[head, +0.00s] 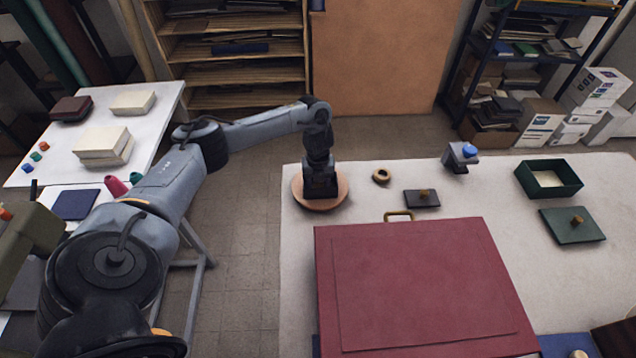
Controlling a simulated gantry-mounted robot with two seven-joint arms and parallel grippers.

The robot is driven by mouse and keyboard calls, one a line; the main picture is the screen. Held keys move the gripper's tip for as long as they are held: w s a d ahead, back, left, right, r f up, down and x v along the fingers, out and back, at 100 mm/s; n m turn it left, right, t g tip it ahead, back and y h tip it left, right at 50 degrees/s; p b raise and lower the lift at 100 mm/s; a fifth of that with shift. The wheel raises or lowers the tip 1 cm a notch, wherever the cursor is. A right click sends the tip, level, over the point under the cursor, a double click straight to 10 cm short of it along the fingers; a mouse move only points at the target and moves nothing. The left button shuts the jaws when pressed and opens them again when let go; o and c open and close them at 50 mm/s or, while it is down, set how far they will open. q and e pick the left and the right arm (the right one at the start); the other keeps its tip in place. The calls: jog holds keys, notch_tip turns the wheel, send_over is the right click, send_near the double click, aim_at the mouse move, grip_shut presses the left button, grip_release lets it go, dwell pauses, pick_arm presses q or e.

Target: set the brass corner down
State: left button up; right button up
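My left gripper (320,192) points straight down over a round pinkish-brown disc (308,204) at the far left corner of the pale table. Its fingertips are hidden behind the dark gripper body, so I cannot see whether it is open or shut, or whether it holds anything. I cannot make out a brass corner; one may be hidden under the gripper. My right gripper is out of view.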

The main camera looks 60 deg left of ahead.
aim_at(318, 186)
pick_arm(q)
notch_tip(318, 186, up, 12)
jog(key=p, duration=0.6)
jog(key=shift+r, duration=0.2)
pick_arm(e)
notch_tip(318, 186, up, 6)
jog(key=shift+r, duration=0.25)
